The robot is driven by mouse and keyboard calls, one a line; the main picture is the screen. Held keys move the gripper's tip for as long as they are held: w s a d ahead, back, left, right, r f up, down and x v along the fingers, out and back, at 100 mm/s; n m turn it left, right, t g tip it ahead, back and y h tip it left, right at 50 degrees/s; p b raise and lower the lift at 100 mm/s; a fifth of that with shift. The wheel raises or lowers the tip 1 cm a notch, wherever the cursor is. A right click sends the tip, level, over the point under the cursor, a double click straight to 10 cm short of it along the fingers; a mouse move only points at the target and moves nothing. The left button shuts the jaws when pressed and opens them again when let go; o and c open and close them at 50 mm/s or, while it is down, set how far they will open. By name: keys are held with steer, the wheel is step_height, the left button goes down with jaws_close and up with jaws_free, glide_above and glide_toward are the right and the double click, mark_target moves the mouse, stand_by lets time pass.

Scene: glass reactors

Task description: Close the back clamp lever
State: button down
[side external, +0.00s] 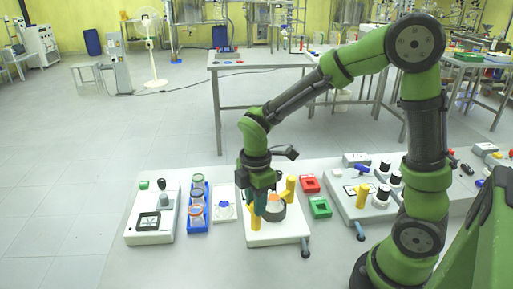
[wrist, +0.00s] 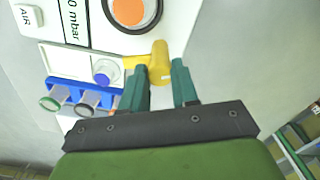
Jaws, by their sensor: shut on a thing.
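A white clamp station (side external: 275,232) stands on the table in the side external view, with a dark round vessel (side external: 272,210) at its middle. In the wrist view a yellow clamp lever (wrist: 158,62) lies between the tips of my teal fingers (wrist: 161,78). My gripper is shut on this lever. An orange disc in a dark ring (wrist: 130,12) shows beyond it.
A blue rack with jars (side external: 197,208) and a white instrument (side external: 153,215) stand to the left. Red (side external: 309,183) and green (side external: 320,207) trays lie to the right, before another white station (side external: 360,190). The near table edge is clear.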

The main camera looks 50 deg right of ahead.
steer(key=m, duration=1.3)
steer(key=shift+m, duration=0.4)
stand_by(0.3)
steer(key=c, duration=0.8)
jaws_free()
steer(key=shift+c, duration=0.2)
step_height(320, 180, up, 17)
steer(key=shift+w, duration=0.1)
